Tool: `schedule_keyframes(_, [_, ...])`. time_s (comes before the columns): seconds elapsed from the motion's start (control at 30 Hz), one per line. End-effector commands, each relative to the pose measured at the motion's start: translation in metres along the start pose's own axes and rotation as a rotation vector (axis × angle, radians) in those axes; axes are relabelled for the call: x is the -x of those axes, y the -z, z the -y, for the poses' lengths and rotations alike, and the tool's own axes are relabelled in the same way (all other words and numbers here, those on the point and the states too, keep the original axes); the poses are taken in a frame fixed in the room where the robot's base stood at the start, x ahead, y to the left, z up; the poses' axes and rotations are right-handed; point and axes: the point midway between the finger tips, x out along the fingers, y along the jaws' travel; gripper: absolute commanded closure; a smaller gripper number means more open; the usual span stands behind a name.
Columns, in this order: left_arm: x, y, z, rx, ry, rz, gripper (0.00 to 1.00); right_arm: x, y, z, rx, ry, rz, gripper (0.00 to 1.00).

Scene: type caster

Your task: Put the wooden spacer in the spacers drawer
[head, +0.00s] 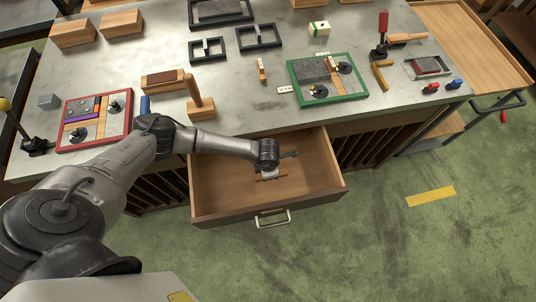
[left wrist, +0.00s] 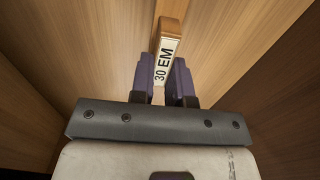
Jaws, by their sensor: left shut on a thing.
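The wooden spacer (left wrist: 165,57) is a small wooden block with a white label reading "30 EM". In the left wrist view it stands between the two purple-grey fingers of my left gripper (left wrist: 165,82), which is shut on it. In the head view my left gripper (head: 270,174) is inside the open drawer (head: 216,180), over its wooden floor. The spacer is mostly hidden by the gripper there. I cannot tell whether the spacer touches the drawer floor. My right gripper is not in view.
The drawer's front with its handle (head: 272,218) and side walls surround my gripper. The drawer floor around the gripper looks clear.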

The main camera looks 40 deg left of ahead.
Motion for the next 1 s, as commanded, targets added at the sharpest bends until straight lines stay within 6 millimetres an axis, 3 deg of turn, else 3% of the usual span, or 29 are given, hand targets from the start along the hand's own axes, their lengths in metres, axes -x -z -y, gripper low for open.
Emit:
schedule_keyframes(0.33, [-0.004, 0.0, 0.0, 0.0, 0.0, 0.0, 1.0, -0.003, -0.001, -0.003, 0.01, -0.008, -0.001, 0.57])
schedule_keyframes(0.37, [-0.002, 0.0, 0.0, 0.0, 0.0, 0.001, 0.81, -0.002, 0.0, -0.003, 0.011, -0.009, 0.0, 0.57])
schedule_keyframes(0.6, [-0.002, 0.0, 0.0, 0.0, 0.0, 0.0, 0.58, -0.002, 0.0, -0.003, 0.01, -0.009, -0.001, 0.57])
schedule_keyframes(0.83, [-0.001, 0.0, 0.0, 0.0, 0.0, 0.0, 0.58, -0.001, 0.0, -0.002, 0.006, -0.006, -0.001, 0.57])
schedule_keyframes(1.0, [0.012, -0.001, -0.001, 0.0, -0.001, 0.002, 0.58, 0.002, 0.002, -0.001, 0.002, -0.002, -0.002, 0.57])
